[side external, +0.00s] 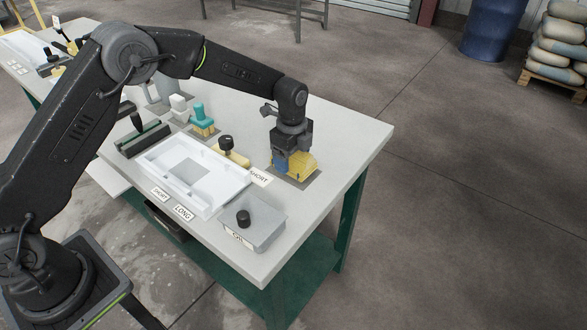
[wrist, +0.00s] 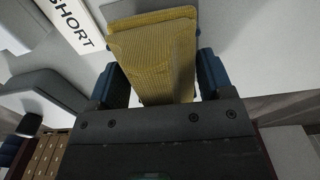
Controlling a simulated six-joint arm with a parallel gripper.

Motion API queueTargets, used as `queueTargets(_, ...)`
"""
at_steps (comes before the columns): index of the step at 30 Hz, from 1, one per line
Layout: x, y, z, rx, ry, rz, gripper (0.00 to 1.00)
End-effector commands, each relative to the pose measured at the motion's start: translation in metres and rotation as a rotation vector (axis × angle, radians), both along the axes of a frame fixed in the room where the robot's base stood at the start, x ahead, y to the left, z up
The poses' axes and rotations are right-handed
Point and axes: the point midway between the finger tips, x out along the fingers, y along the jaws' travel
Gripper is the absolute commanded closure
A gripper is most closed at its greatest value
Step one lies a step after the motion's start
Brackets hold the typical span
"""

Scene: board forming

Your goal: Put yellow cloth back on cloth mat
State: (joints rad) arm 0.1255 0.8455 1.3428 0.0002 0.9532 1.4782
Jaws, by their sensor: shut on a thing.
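The yellow cloth (side external: 303,163) is a folded, textured pad, tilted in my gripper (side external: 284,163) over the right part of the table. In the wrist view the cloth (wrist: 155,50) sits between the two blue fingers of my gripper (wrist: 162,72), which is shut on it. The cloth mat (side external: 311,180) is a dark grey patch on the tabletop, directly under the cloth in the side view. The cloth and gripper hide part of the mat. I cannot tell whether the cloth touches it.
A white tray-like form (side external: 225,196) lies left of the mat, with a SHORT label (side external: 260,178) between them. A yellow-based tool with a black knob (side external: 228,147) is behind the form. A grey block with a black knob (side external: 256,226) stands in front. The tabletop right of the mat is clear.

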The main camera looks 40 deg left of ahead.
Motion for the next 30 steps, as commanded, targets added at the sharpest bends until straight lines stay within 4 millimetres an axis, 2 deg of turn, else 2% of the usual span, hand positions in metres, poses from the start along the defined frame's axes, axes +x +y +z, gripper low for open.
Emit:
queueTargets(6, 0.000, 0.000, -0.009, 0.000, -0.001, 0.001, 0.50)
queueTargets(29, 0.000, 0.000, -0.016, 0.000, 0.000, 0.000, 0.50)
queueTargets(30, 0.000, 0.000, -0.016, 0.000, 0.000, 0.000, 0.24)
